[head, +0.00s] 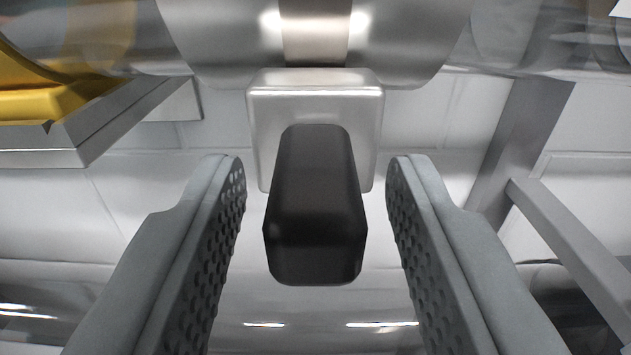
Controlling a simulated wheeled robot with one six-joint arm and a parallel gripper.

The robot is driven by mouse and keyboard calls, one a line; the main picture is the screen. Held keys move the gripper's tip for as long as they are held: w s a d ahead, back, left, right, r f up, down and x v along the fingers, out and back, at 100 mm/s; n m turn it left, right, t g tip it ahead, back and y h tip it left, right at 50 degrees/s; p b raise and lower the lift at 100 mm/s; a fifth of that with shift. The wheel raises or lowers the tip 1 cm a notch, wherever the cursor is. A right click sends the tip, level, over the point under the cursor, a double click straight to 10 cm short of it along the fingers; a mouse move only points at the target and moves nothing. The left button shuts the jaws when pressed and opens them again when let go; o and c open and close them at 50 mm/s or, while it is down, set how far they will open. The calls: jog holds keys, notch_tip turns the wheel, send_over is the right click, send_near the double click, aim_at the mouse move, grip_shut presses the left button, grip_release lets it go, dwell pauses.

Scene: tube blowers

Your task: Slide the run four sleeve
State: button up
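A polished metal sleeve (220,55) rings a horizontal tube across the top of the head view. A square silver block (262,112) hangs from the sleeve's underside. A black handle (315,200) sticks out from the block toward the camera. My gripper (315,172) is open, with one dimpled grey finger on each side of the handle. A gap shows between each finger and the handle, so neither touches it. No run number is visible.
The clear or shiny tube (540,35) runs on to the right of the sleeve. A yellow part (50,85) sits on a grey beam (80,140) at the upper left. Grey struts (570,230) stand at the right. The space just beside the handle looks free.

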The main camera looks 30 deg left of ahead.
grip_shut()
jog(key=shift+s+a+f, duration=0.1)
jog(key=shift+s+a, duration=0.35)
jog(key=shift+a, duration=0.3)
jog(key=shift+s+a, duration=0.45)
jog(key=shift+a, duration=0.3)
grip_release()
jog(key=shift+a, duration=0.1)
jog(key=shift+s, duration=0.1)
jog(key=v, duration=1.7)
jog(key=shift+d, duration=0.2)
jog(key=shift+s, duration=0.1)
